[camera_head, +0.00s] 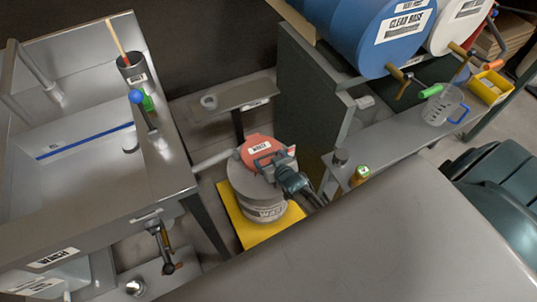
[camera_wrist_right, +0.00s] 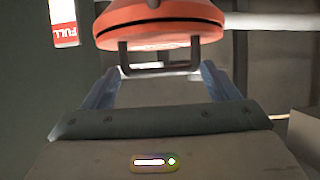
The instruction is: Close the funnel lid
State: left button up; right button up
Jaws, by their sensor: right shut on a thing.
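The funnel lid (camera_head: 258,146) is a round orange-red disc with a white label, at the back of a grey waste drum (camera_head: 264,210) in the head view. Grey funnel surface shows in front of the lid, so it looks tilted up; its exact angle is unclear. In the right wrist view the lid (camera_wrist_right: 160,22) is at the top, with its dark bar handle (camera_wrist_right: 123,58) below it. My right gripper (camera_head: 275,161) is shut on this handle; its fingers (camera_wrist_right: 160,80) stand either side of it. My left gripper is not in view.
The drum stands on a yellow base (camera_head: 233,212). A metal sink bench (camera_head: 170,180) is close on the left. A grey shelf (camera_head: 390,135) with a clear jug (camera_head: 436,108) is on the right, and a grey surface (camera_head: 390,240) fills the front.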

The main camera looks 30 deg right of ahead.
jog(key=shift+s+d+f, duration=0.15)
jog(key=shift+s+f, duration=0.2)
jog(key=shift+f, duration=0.25)
jog(key=shift+s+f, duration=0.1)
jog(key=o, duration=1.1)
jog(key=shift+d, duration=0.1)
jog(key=shift+w+r, duration=0.2)
jog(key=shift+w, duration=0.05)
jog(key=v, duration=1)
jog(key=shift+s+r+b, duration=0.2)
jog(key=shift+s+b, duration=0.15)
jog(key=shift+b, duration=0.05)
